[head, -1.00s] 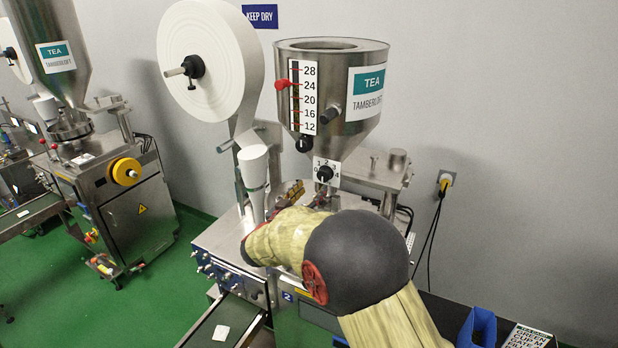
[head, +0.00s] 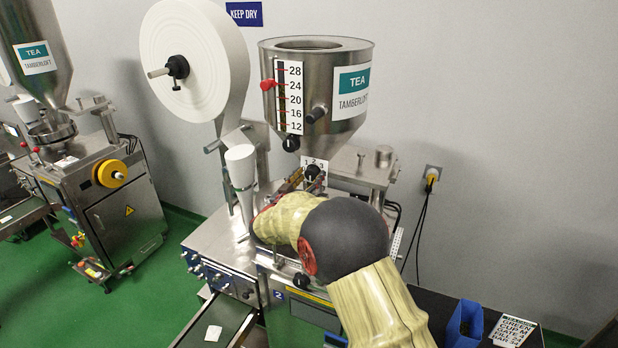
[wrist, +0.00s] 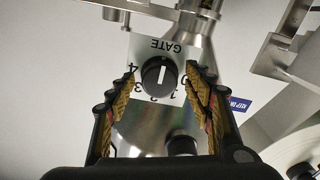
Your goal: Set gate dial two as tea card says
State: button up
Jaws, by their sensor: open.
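The gate dial (head: 313,173), a black knob on a white numbered plate, sits below the steel hopper on the machine marked 2. In the wrist view the dial (wrist: 159,76) appears upside down with a white pointer line; I cannot tell its exact number. My gripper (wrist: 160,70) is open, with one finger on each side of the dial and a gap to the knob on both sides. In the head view my arm hides the lower part of the plate. The tea card (head: 513,331) lies at the lower right; its words are too small to read surely.
The hopper (head: 316,90) carries a fill scale with a red pointer (head: 268,85) near 24. A white paper roll (head: 195,60) and white funnel (head: 240,166) stand left of the dial. A blue bin (head: 464,324) is beside the card. Another machine (head: 115,205) stands at left.

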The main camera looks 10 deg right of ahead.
jog(key=shift+c, duration=1.2)
jog(key=c, duration=0.9)
